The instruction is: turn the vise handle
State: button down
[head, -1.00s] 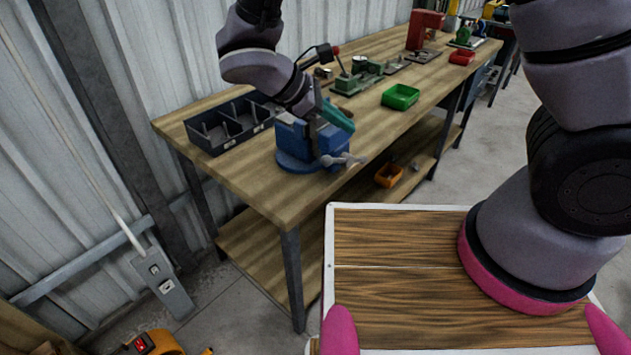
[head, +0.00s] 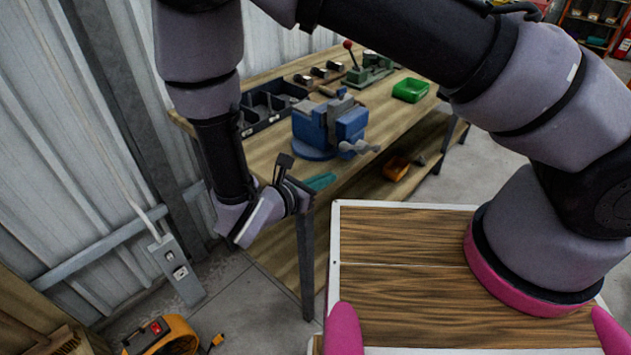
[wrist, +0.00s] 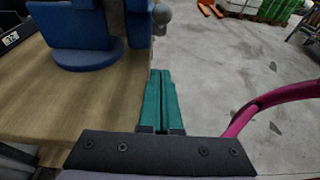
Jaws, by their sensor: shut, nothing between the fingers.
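The blue vise (head: 331,124) stands on the front end of the wooden workbench. Its grey handle (head: 359,148) sticks out low on the right side, towards the bench's long edge. In the wrist view the vise body (wrist: 84,30) is at the top left, with a round grey end of the handle (wrist: 162,14) beside it. My gripper (head: 325,180) is at the near edge of the bench, in front of the vise and apart from it. Its teal fingers (wrist: 160,90) lie side by side, shut and empty, pointing towards the handle side.
A black divided bin (head: 268,108) lies left of the vise. A green tray (head: 410,90) and a green press (head: 368,68) are farther back. An orange tray (head: 396,168) sits on the lower shelf. Open concrete floor lies right of the bench.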

aim_at(362, 148)
jog(key=shift+w+d+r, duration=0.4)
jog(key=shift+w+d, duration=0.2)
jog(key=shift+w, duration=0.15)
jog(key=shift+w+d+r, duration=0.4)
jog(key=shift+w+d, duration=0.2)
jog(key=shift+w, duration=0.2)
jog(key=shift+w+d+r, duration=0.4)
jog(key=shift+w+d, duration=0.2)
jog(key=shift+w, duration=0.15)
jog(key=shift+r, duration=0.1)
jog(key=shift+r+g+y, duration=0.2)
jog(key=shift+g+y, duration=0.3)
